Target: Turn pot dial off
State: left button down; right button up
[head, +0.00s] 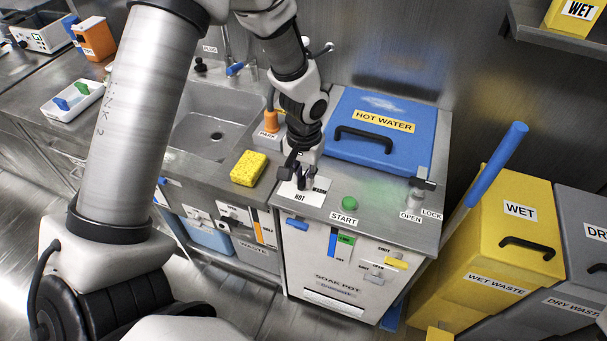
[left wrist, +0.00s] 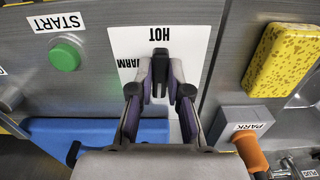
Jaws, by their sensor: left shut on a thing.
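The pot dial (left wrist: 160,61) is a small dark knob on a white plate (left wrist: 190,35) on top of the soak pot (head: 339,269). My left gripper (left wrist: 160,78) has its fingertips on both sides of the dial and is shut on it. In the left wrist view the dial's visible end is close to the HOT mark, with WARM at its left. The rest of the plate is hidden behind the fingers. In the head view my left gripper (head: 303,182) reaches down onto the plate. My right gripper is not in view.
A green START button (head: 349,204) is right of the plate. The blue HOT WATER lid (head: 376,135) stands behind. A yellow sponge (head: 249,168) lies left, beside the sink (head: 212,130). An orange-handled tool (head: 271,120) is parked nearby. A lock lever (head: 417,192) is at right.

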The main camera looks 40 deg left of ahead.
pick_arm(q)
jog(key=shift+n, duration=0.4)
jog(key=c, duration=1.1)
grip_release()
notch_tip(320, 180, up, 12)
jog(key=shift+w+f, duration=0.1)
